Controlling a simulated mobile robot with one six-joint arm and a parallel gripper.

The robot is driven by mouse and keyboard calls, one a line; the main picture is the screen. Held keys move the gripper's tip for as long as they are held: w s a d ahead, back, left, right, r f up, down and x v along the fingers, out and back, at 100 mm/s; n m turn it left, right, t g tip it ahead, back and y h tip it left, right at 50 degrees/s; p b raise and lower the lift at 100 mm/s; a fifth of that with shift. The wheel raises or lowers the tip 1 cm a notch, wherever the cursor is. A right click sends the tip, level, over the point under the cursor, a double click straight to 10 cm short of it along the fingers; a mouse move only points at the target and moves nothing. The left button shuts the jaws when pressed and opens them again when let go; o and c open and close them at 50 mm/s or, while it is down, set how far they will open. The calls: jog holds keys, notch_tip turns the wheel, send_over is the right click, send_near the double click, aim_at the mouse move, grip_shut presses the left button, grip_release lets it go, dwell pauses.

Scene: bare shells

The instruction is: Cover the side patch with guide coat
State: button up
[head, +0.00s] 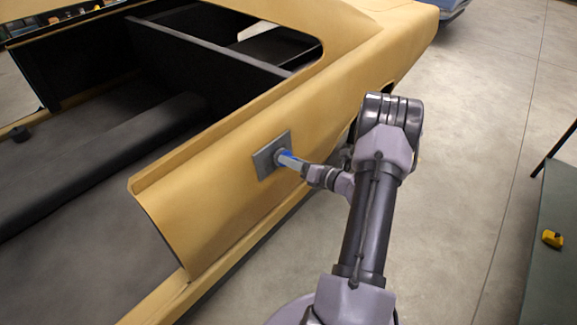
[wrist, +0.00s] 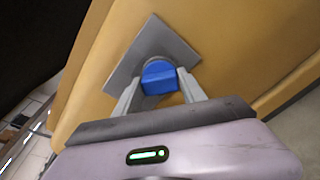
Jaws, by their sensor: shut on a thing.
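The side patch (head: 264,161) is a grey square on the tan side panel of the car shell. It also shows in the wrist view (wrist: 127,68), tilted, with its upper and left parts uncovered. My gripper (head: 288,160) is at the patch and is shut on a blue applicator (wrist: 159,78). The blue applicator also shows in the head view as a small blue spot (head: 287,154). No distinct coat shows on the patch.
The tan car shell (head: 205,205) has an open, dark interior to the left. A dark table (head: 552,250) with a small yellow object (head: 552,239) stands at the right edge. A blue car (head: 452,8) is at the top. The concrete floor between is clear.

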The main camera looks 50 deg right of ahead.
jog(key=d+b, duration=0.2)
jog(key=d, duration=0.5)
jog(key=shift+a+p, duration=0.85)
jog(key=shift+a, duration=2.2)
jog(key=shift+s+a, duration=0.15)
jog(key=shift+a, duration=2.65)
jog(key=shift+s+a, duration=0.15)
jog(key=shift+a, duration=2.6)
jog(key=shift+c, duration=0.2)
jog(key=shift+w+d+r+p, duration=0.15)
jog(key=shift+d+r+p, duration=0.3)
jog(key=shift+d, duration=1.05)
jog(key=shift+w+d+r+p, duration=0.2)
jog(key=shift+d+r+p, duration=0.25)
jog(key=shift+d, duration=1.05)
jog(key=shift+w+d+r+p, duration=0.15)
jog(key=shift+d+r+p, duration=0.3)
jog(key=shift+d, duration=1.05)
jog(key=shift+w+d+b, duration=0.15)
jog(key=shift+d+b, duration=0.3)
jog(key=shift+d, duration=1.25)
jog(key=shift+w+d+b, duration=0.1)
jog(key=shift+d+b, duration=0.3)
jog(key=shift+d, duration=1.3)
jog(key=shift+a+r, duration=0.15)
jog(key=shift+a, duration=0.6)
jog(key=s+a+p, duration=0.1)
jog(key=a, duration=1.3)
jog(key=shift+a, duration=0.15)
